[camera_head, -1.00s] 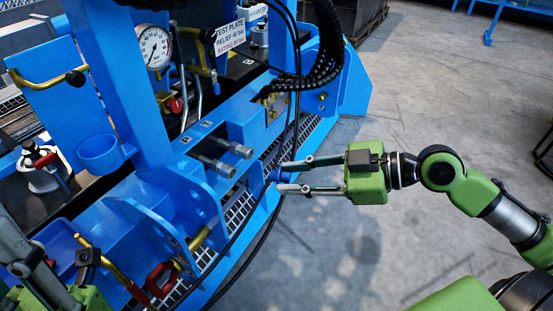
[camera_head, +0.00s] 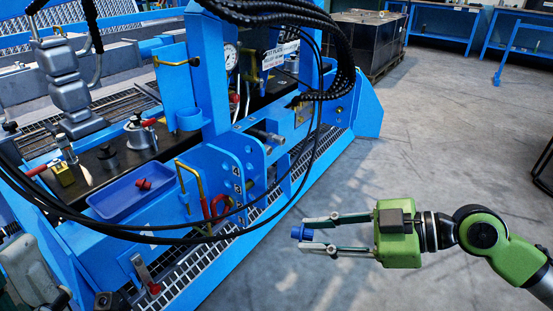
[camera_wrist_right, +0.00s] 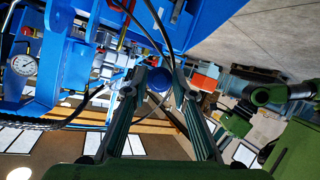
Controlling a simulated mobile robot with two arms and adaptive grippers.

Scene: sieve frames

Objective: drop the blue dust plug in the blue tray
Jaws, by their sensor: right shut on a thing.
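The blue dust plug (camera_head: 300,233) is a small blue cap between the fingertips of my right gripper (camera_head: 306,234). The gripper is shut on it and holds it in the air over the grey floor, to the right of the blue machine. The plug also shows between the fingers in the right wrist view (camera_wrist_right: 157,84). The blue tray (camera_head: 117,203) lies on the machine's deck at the left, well apart from the right gripper. A small red item (camera_head: 143,184) lies in the tray. Part of my left arm shows at the lower left edge; its fingers are not clear.
Black hoses (camera_head: 200,238) loop across the front of the tray and machine. The floor (camera_head: 400,180) around the right gripper is clear.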

